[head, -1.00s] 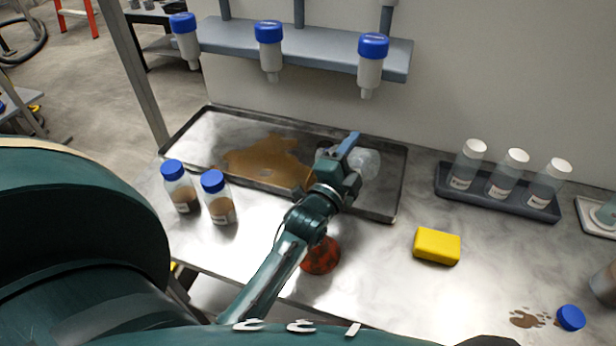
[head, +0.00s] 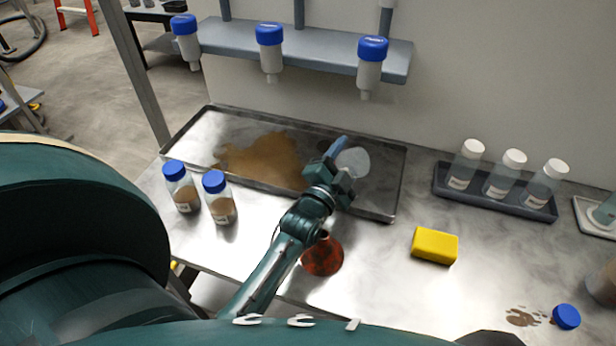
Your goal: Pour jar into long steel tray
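The long steel tray (head: 225,121) lies at the back of the bench, with a spread brown puddle (head: 258,160) in its left and middle part. My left gripper (head: 337,158) is over the right part of the tray. It appears shut on a clear jar (head: 354,162), whose pale round end shows to the right of the fingers. The jar looks tipped well over, with its mouth hidden behind the gripper. I cannot tell whether liquid is still running out. My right gripper is not in view.
Two blue-capped jars (head: 182,187) (head: 219,198) stand before the tray. A red-brown round object (head: 323,257) sits beside my forearm. A yellow sponge (head: 435,245), a rack of bottles (head: 493,200) and a loose blue cap (head: 566,316) are rightward. A shelf (head: 300,53) with blue-topped bottles hangs above.

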